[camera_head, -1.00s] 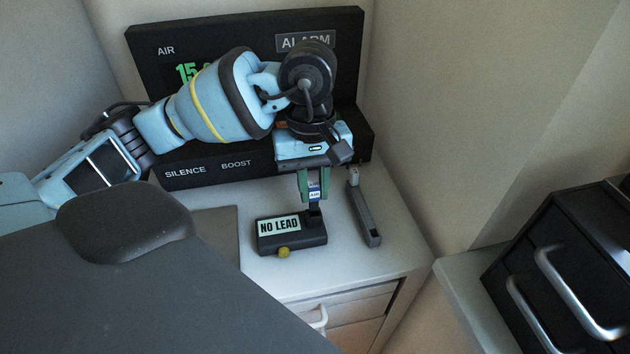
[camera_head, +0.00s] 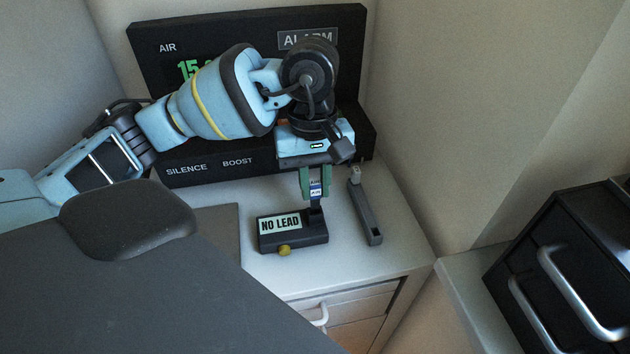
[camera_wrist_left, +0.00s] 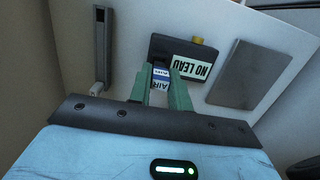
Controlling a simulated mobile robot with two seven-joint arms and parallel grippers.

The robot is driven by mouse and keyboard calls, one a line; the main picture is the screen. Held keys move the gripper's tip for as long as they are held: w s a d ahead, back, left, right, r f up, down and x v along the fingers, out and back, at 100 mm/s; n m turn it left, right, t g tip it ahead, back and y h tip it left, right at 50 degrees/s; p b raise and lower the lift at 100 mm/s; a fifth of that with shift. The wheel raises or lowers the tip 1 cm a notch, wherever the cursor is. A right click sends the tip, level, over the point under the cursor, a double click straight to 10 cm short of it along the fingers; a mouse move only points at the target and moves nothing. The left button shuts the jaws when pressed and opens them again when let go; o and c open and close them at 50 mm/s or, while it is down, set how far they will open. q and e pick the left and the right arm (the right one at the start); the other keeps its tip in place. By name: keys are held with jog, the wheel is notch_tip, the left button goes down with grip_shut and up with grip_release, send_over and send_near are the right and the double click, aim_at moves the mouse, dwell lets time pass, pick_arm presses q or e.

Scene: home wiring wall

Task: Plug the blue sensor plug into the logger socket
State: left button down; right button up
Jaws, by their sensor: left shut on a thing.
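The logger (camera_head: 292,232) is a small black box with a "NO LEAD" display and a yellow knob, lying on the white cabinet top. My left gripper (camera_head: 315,190) points down above its back right part, with green fingers shut on the blue sensor plug (camera_head: 315,189), which has a white and blue "AIR" label. The plug's lower end is at the logger's raised back right part; I cannot tell whether it is in the socket. The left wrist view shows the plug (camera_wrist_left: 160,77) between the fingers, right against the logger (camera_wrist_left: 184,55). My right gripper is not in view.
A black alarm panel (camera_head: 215,173) stands behind. A grey stick-like device (camera_head: 365,213) lies right of the logger. A flat grey plate (camera_head: 222,222) lies left of it. Black drawers (camera_head: 570,265) stand at the far right.

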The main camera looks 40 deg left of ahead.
aim_at(315, 197)
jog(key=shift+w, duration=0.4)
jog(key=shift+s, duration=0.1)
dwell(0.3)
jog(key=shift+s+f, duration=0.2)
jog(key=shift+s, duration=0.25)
pick_arm(q)
jog(key=shift+f+b, duration=0.55)
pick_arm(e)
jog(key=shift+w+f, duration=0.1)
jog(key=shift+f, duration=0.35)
pick_arm(q)
jog(key=shift+f, duration=0.35)
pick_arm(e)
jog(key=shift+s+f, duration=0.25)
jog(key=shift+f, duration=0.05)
pick_arm(q)
jog(key=shift+f+b, duration=0.45)
jog(key=shift+b, duration=0.05)
jog(key=shift+f, duration=0.1)
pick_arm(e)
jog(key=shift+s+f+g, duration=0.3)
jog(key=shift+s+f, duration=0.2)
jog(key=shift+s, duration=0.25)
pick_arm(q)
jog(key=shift+f+b, duration=0.3)
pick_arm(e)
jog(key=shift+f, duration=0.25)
